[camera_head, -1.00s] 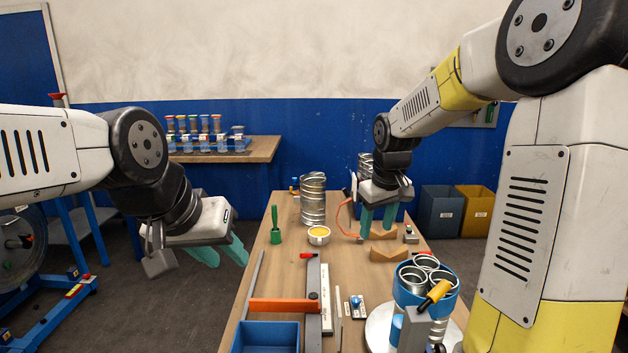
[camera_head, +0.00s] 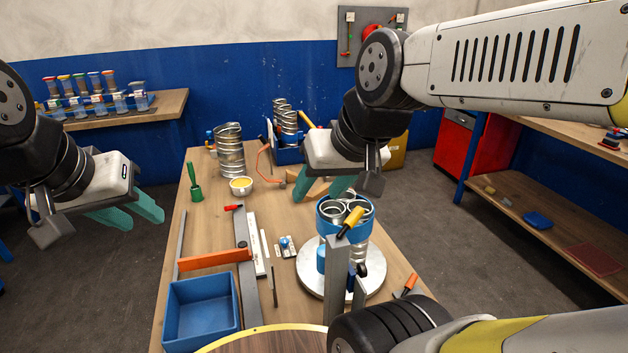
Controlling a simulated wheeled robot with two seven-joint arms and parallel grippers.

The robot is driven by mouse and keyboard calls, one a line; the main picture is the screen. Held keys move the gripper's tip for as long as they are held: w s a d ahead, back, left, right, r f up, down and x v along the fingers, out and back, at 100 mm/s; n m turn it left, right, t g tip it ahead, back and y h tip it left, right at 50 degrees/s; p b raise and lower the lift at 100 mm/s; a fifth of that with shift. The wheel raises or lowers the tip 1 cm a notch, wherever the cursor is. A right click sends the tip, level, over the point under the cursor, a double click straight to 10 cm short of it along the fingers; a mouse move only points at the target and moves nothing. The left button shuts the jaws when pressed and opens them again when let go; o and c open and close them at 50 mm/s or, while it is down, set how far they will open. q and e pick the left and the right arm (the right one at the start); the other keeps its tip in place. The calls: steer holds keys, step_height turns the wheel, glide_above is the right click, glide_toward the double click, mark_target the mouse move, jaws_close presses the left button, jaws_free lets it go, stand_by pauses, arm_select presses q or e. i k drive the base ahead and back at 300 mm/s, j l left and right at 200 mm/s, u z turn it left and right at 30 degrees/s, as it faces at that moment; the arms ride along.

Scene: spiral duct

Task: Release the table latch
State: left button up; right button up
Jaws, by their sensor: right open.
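A round metal turntable (camera_head: 310,272) sits at the table's right side. A grey upright post (camera_head: 336,275) with a yellow-handled lever (camera_head: 350,222) stands at its front edge; this looks like the latch, and the handle leans up to the right. A blue ring (camera_head: 328,212) holding several metal duct pieces is behind the handle. My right gripper (camera_head: 320,192) is open and empty, with teal fingers pointing down, just behind and above the ring and apart from the handle. My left gripper (camera_head: 138,216) is open and empty, left of the table.
A red-handled tool (camera_head: 406,286) lies right of the turntable. My arm's links cover the lower right.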

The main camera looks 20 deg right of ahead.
mark_target(413, 277)
steer(key=k+l+z, duration=0.1)
steer(key=z, duration=1.4)
steer(key=j+u, duration=0.1)
steer(key=u, duration=0.3)
steer(key=i, duration=0.05)
